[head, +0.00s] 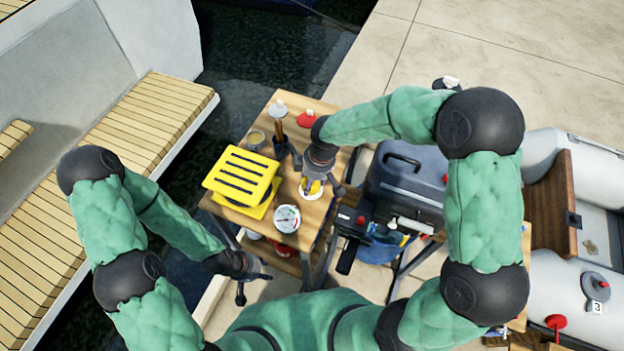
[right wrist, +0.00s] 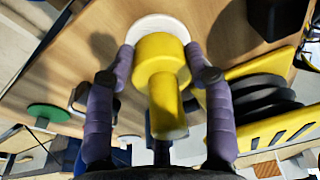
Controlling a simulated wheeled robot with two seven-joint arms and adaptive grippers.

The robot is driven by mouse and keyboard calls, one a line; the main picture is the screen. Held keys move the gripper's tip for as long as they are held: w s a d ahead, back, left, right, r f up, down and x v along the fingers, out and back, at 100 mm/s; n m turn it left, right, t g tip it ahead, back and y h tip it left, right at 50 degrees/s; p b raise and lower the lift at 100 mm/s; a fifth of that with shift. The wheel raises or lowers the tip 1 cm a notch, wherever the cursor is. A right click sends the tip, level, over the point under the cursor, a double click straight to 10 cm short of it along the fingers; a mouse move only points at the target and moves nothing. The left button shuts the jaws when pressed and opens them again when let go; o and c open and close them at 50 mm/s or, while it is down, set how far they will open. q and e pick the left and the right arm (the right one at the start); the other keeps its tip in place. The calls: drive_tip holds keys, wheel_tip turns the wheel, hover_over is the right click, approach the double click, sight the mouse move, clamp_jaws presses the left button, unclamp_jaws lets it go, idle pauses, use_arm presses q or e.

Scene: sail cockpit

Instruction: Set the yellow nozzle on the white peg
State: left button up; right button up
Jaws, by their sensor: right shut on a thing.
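The yellow nozzle (right wrist: 162,85) is held between the two purple fingers of my right gripper (right wrist: 165,62), which is shut on it. In the head view, my right gripper (head: 322,181) is over the right part of the small wooden table, with a bit of the yellow nozzle (head: 315,187) showing. The white round base of the peg (right wrist: 157,25) shows just beyond the nozzle; the base also shows in the head view (head: 311,196). The peg's upright is hidden, so I cannot tell whether the nozzle is around it. My left gripper (head: 256,287) is open and empty, low beside the table.
A dark grill-like box (head: 408,180) stands close on the right.

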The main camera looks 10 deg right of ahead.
sight(318, 183)
drive_tip(key=shift+f+b, duration=0.35)
drive_tip(key=shift+f, duration=0.2)
drive_tip(key=o, duration=1)
drive_tip(key=shift+r, duration=0.15)
drive_tip(key=shift+s+d+r+p, duration=0.15)
drive_tip(key=shift+d+r+p, duration=0.1)
drive_tip(key=shift+r+p, duration=1.4)
drive_tip(key=shift+s+d+r+p, duration=0.15)
drive_tip(key=shift+d+r+p, duration=0.15)
drive_tip(key=shift+r+p, duration=1.35)
drive_tip(key=shift+s+d+r+p, duration=0.2)
drive_tip(key=shift+r+p, duration=1)
drive_tip(key=shift+r, duration=0.85)
drive_tip(key=shift+w, duration=0.1)
